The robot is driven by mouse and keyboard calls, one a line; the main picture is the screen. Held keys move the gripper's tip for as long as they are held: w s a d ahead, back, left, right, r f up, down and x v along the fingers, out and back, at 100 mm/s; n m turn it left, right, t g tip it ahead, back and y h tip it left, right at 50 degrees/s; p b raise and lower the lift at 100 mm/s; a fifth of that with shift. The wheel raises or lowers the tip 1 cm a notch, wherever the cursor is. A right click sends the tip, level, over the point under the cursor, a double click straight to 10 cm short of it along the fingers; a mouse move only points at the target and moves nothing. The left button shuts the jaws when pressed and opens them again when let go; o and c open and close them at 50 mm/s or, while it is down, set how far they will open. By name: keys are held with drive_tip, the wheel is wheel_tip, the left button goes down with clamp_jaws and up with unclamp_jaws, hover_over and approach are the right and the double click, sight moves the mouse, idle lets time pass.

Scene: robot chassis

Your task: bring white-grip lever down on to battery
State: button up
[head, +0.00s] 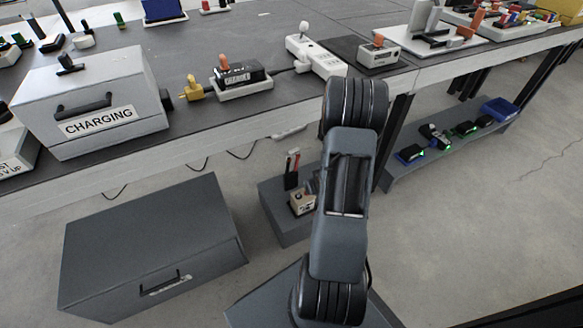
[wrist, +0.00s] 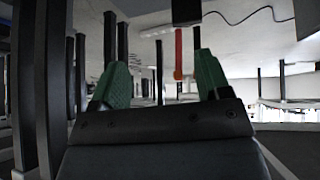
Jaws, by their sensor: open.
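A white-topped lever (head: 303,29) stands upright on a white power strip on the bench in the head view; it is the only white grip I can make out. A dark battery-like block (head: 243,74) with a label lies in a white cradle to its left, with an orange grip above it. In the head view my arm hides the gripper.
A grey box marked CHARGING (head: 105,100) stands at left on the bench. A second cradle with an orange grip (head: 378,54) sits at right. A grey drawer cabinet (head: 150,245) stands on the floor. A low shelf (head: 450,150) holds several dark blocks. Black posts (wrist: 55,90) crowd the wrist view's left.

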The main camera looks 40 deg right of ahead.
wheel_tip(320, 180, down, 4)
drive_tip(key=w+t+b, duration=0.1)
drive_tip(key=t, duration=0.1)
drive_tip(key=w+r+n+t+b, duration=0.2)
drive_tip(key=w+r+t, duration=0.3)
drive_tip(key=t, duration=0.4)
drive_tip(key=w+d+r+b, duration=0.1)
drive_tip(key=w+b, duration=0.3)
drive_tip(key=w, duration=0.8)
drive_tip(key=shift+w+d, duration=0.35)
drive_tip(key=shift+r, duration=0.1)
drive_tip(key=shift+c, duration=0.4)
drive_tip(key=c, duration=1.2)
